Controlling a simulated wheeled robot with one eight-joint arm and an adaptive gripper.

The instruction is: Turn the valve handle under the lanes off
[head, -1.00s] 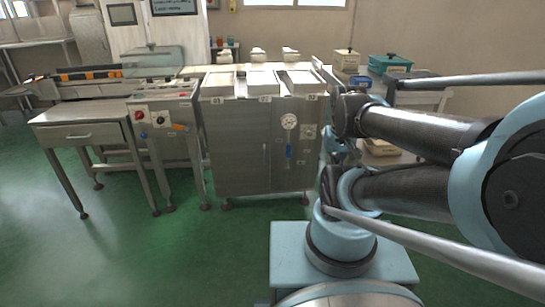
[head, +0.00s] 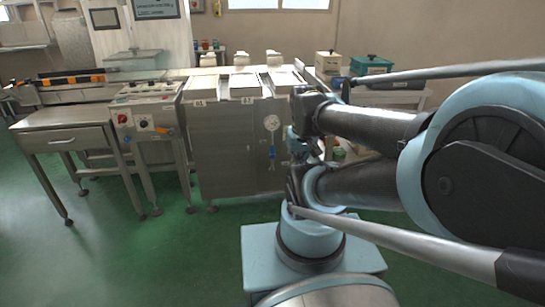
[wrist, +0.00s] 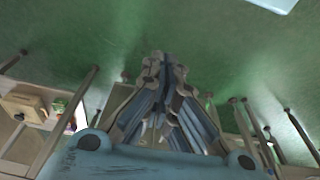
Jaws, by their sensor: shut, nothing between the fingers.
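The valve handle (head: 271,154) is a small blue lever on the front of the grey cabinet (head: 220,158), below a round white gauge (head: 271,122). It appears to hang straight down. The lanes (head: 243,84) with white tops run along the cabinet's top. My gripper (wrist: 165,62) shows in the wrist view with its fingers together and nothing between them. It points out over the green floor. In the head view my arm hides it and the cabinet's right part. The handle cannot be made out in the wrist view.
A control panel (head: 146,122) with a red knob and a steel table (head: 62,130) stand left of the cabinet. A teal box (head: 371,65) and a tan box (head: 327,62) sit on the right-hand bench. Green floor (head: 180,255) is clear in front.

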